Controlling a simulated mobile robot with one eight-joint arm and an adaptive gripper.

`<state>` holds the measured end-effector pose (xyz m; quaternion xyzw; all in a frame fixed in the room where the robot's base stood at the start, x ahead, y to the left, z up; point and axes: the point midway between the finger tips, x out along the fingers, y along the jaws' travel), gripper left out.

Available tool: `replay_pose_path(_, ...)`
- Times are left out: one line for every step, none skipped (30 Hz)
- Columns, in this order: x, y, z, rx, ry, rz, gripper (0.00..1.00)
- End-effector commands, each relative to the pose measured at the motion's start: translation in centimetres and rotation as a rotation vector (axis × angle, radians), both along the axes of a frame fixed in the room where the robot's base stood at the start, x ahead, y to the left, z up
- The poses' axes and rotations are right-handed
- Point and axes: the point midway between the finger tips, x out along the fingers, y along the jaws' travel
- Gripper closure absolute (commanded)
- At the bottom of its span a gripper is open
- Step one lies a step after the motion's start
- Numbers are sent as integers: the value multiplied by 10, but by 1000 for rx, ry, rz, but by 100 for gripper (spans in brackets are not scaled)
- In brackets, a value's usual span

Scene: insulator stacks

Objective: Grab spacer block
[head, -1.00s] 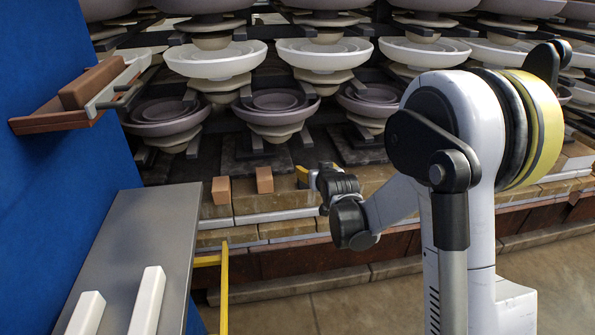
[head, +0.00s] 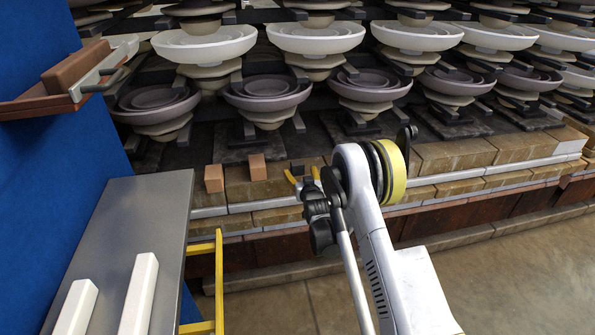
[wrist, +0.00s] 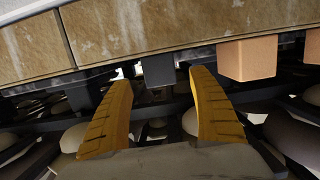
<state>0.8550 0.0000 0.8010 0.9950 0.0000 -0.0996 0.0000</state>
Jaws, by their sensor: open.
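Two small orange-brown blocks stand on the stone ledge in the head view, a left one (head: 214,178) and a right one (head: 257,167). A small dark block (head: 297,167) stands to their right. I cannot tell which is the spacer block. My gripper (head: 303,177), with yellow fingers, is open on the near side of the dark block. In the wrist view the open fingers (wrist: 160,85) point toward the ledge. A dark block (wrist: 158,70) lies between and beyond the fingertips, and an orange block (wrist: 247,58) is to the right of them. Nothing is held.
Insulator stacks (head: 265,90) fill racks behind the stone ledge (head: 450,155). A grey table (head: 150,205) with white bars (head: 140,295) stands at left, beside a yellow rail (head: 219,280). A red-brown tray (head: 40,105) bearing a brick (head: 75,65) is on the blue wall. Floor is clear at right.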

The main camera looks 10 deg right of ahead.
Motion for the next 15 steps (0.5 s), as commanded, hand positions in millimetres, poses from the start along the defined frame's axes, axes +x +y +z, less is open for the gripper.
replay_pose_path(6, 0, -4, 0, 0, 0, 30)
replay_pose_path(10, 0, -6, 0, 0, 0, 30)
replay_pose_path(17, 0, -8, 0, 0, 0, 30)
replay_pose_path(22, 0, -10, 0, 0, 0, 30)
replay_pose_path(27, 0, -11, 0, 0, 0, 30)
replay_pose_path(33, 0, -12, 0, 0, 0, 30)
replay_pose_path(37, 0, -12, 0, 0, 0, 30)
replay_pose_path(40, 0, -13, 0, 0, 0, 30)
replay_pose_path(44, 0, -12, 0, 0, 0, 30)
replay_pose_path(46, 0, -12, 0, 0, 0, 30)
replay_pose_path(47, 0, -12, 0, 0, 0, 30)
replay_pose_path(48, 0, -12, 0, 0, 0, 30)
replay_pose_path(48, 0, -11, 0, 0, 0, 30)
replay_pose_path(48, 0, -11, 0, 0, 0, 30)
replay_pose_path(48, 0, -11, 0, 0, 0, 30)
